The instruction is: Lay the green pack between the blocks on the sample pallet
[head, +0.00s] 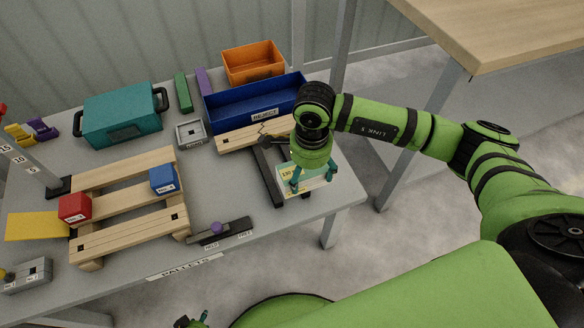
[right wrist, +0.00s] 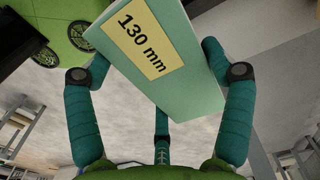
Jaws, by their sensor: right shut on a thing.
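The wooden sample pallet (head: 125,206) lies on the left part of the table. A red block (head: 75,208) sits at its left side and a blue block (head: 163,179) at its right, with bare slats between them. My right gripper (head: 310,182) is shut on the pale green pack (right wrist: 150,50), over the table's right end. In the right wrist view the pack is tilted between the teal fingers (right wrist: 160,85), its yellow "130 mm" label facing the camera.
A blue bin (head: 258,105) and an orange bin (head: 253,64) stand at the back. A teal case (head: 120,113) is behind the pallet. A dark bar (head: 268,172) and a wooden board (head: 236,139) lie left of my right gripper. A dark strip with a purple knob (head: 217,228) is near the front edge.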

